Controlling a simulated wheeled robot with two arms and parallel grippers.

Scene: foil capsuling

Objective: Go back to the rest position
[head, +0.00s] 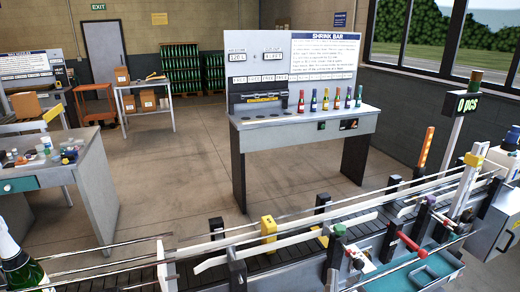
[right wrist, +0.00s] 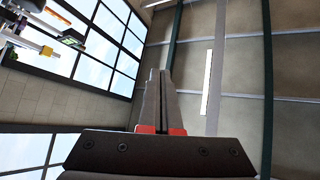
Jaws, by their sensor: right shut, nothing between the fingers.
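My right gripper (right wrist: 161,76) shows in the right wrist view. Its two dark fingers lie together, with nothing between them, and point up the picture toward the ceiling. It is clear of every object there. I cannot make out either gripper in the head view, and my left gripper is in neither view.
A conveyor with rails (head: 290,238) crosses the front. A green foil-topped bottle (head: 18,262) stands at its left end. A grey table (head: 92,180) with small items is at left. Open floor (head: 170,165) lies between.

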